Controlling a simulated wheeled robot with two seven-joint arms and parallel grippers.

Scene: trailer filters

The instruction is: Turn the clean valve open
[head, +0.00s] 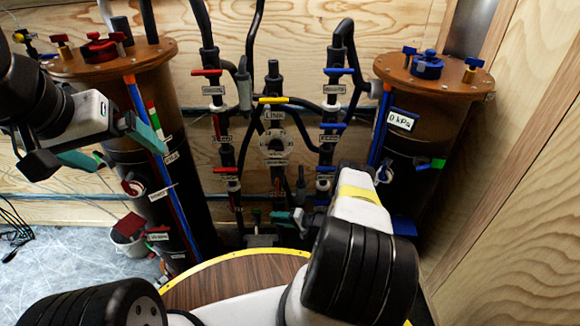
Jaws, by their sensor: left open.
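I cannot tell which valve is labelled clean, as most labels are too small to read. Red-handled valves (206,72) sit on the left pipe and blue-handled valves (338,71) on the right pipe. A yellow-handled valve (273,100) above a "LINK" label sits between them. These upper handles lie roughly level, across their pipes. My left gripper (135,157) is open in front of the left brown tank (100,66), its teal fingers apart and empty. My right gripper (284,218) is low at the pipes' lower end, mostly hidden by its own arm.
The right brown tank (430,80) has blue knobs and a "0 kPa" display (401,119). A white bucket (130,240) stands on the floor at left. A round wood-topped surface (225,278) with a yellow rim lies in front. Plywood walls close the back and right.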

